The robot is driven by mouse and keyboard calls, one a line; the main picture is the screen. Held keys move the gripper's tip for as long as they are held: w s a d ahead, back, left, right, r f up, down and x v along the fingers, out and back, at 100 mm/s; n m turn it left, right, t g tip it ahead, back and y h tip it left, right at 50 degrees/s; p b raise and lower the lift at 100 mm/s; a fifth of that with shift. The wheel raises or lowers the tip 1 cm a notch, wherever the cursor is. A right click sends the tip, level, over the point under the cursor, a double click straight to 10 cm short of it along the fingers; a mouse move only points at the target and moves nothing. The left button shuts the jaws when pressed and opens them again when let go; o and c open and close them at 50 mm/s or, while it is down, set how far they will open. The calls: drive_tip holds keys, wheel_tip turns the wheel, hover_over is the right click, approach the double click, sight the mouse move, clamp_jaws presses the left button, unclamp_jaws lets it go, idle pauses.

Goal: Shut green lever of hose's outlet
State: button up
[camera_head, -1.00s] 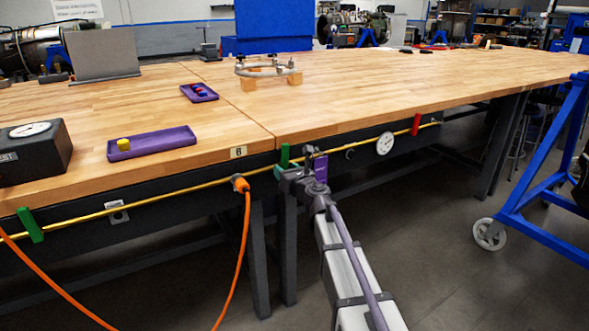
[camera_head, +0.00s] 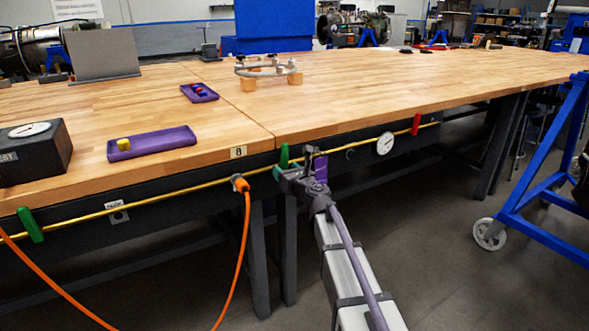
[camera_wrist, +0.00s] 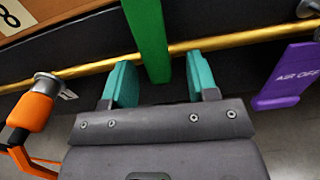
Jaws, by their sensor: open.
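A green lever (camera_head: 284,157) stands across the yellow pipe under the table edge, just right of the hose's orange connector (camera_head: 240,184). In the wrist view the lever (camera_wrist: 148,38) runs down over the pipe, its lower end between my teal fingers. My gripper (camera_wrist: 161,82) is open around that end, with a visible gap on each side. Its body hides nothing of the lever's lower tip in this view. The orange connector (camera_wrist: 38,105) shows at left. A second green lever (camera_head: 30,225) sits tilted across the pipe at far left, beside another orange hose (camera_head: 48,280).
A purple tag reading "AIR OFF" (camera_wrist: 288,78) hangs close right of my gripper. The yellow pipe (camera_head: 185,190) runs along the dark table front. A gauge (camera_head: 385,143) and a red lever (camera_head: 416,124) are farther right. A blue wheeled stand (camera_head: 540,170) is at right.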

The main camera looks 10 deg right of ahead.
drive_tip(key=shift+o, duration=0.8)
drive_tip(key=v, duration=0.5)
